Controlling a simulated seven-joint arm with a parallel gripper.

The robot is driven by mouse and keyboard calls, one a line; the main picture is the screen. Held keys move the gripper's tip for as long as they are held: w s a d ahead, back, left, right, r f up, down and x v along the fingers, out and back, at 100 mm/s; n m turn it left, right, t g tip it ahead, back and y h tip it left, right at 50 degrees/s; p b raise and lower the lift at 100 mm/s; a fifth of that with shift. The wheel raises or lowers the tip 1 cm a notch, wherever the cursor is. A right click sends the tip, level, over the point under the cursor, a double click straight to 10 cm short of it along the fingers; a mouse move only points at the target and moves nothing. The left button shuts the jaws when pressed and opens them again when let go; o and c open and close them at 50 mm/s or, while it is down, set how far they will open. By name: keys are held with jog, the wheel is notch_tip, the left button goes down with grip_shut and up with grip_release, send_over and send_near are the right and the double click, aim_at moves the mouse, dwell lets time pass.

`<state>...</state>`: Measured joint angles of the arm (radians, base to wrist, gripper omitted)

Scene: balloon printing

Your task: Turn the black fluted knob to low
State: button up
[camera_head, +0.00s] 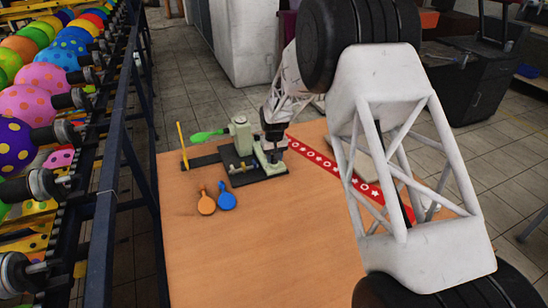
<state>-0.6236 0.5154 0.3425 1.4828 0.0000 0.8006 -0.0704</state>
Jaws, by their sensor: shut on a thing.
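A small pale grey-green machine (239,138) stands on a black base plate near the far edge of the wooden table. My gripper (273,153) reaches down from above onto the right part of this machine, with its dark fingers pointing downward. It is shut at the spot where the black fluted knob would sit. The fingers cover the knob, so its setting and any low mark cannot be read from here.
A green balloon-shaped piece (207,135) and an upright yellow strip (183,146) are at the machine's left. Orange (206,205) and blue (226,199) flat pieces lie in front. A red patterned strip (325,164) crosses the table behind my arm. The table's front is clear. A balloon rack (125,150) stands left.

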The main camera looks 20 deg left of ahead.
jog(key=m, duration=0.5)
jog(key=shift+m, duration=0.4)
jog(key=o, duration=0.9)
jog(key=shift+r, duration=3.95)
